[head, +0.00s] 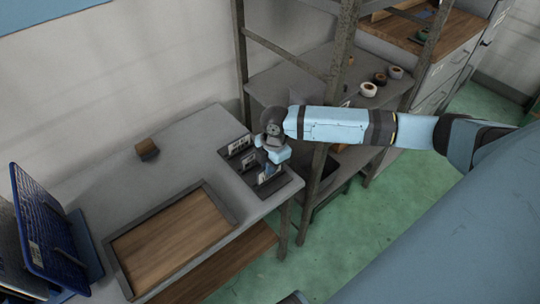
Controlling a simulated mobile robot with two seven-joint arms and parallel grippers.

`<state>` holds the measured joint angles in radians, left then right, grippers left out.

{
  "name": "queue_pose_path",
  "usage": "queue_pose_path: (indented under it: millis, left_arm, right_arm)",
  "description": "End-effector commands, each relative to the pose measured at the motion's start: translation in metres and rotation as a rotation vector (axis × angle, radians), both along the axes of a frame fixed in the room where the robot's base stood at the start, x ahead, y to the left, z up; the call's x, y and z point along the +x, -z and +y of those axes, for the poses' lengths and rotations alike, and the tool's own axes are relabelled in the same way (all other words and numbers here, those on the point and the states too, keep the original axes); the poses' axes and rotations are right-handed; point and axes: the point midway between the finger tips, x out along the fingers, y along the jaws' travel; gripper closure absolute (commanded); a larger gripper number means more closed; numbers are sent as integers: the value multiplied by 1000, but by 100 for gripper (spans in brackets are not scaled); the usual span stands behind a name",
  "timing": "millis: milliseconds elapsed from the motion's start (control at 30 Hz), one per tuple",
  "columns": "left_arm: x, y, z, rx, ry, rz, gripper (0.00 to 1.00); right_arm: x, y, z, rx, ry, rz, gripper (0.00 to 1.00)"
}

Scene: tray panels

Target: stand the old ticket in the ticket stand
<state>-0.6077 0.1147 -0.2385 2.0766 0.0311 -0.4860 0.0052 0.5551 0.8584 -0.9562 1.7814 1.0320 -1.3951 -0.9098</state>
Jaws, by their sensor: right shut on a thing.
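My right gripper (269,168) reaches down from the right over the far right corner of the grey table. It is shut on a small pale card, which I take to be the old ticket (267,174); the fingers hide much of it. Below and around it is a dark ticket stand (285,187). White cards with dark print (239,145) stand in the stand to the left of the gripper. I cannot tell whether the held ticket touches the stand. My left gripper is not in view.
A wooden-bottomed tray (165,240) with a grey rim lies at the table's front. A brown block (147,149) sits behind it. Blue racks (55,235) stand at the left. A metal shelf post (325,125) rises close to my right arm. The table's back middle is clear.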

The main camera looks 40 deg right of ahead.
Motion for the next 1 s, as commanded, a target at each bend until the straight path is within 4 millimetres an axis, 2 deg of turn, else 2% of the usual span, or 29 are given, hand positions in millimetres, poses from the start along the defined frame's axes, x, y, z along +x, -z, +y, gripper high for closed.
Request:
queue_pose_path:
  millis: [267,500,600,667,1000]
  left_arm:
    - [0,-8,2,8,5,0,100]
    - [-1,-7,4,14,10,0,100]
    - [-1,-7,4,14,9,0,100]
    - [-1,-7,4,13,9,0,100]
    - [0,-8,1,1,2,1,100]
  right_arm:
    - [0,4,0,0,0,1,100]
    - [0,6,0,0,0,0,100]
    - [0,6,0,0,0,0,76]
    - [0,6,0,0,0,0,65]
    - [0,6,0,0,0,0,65]
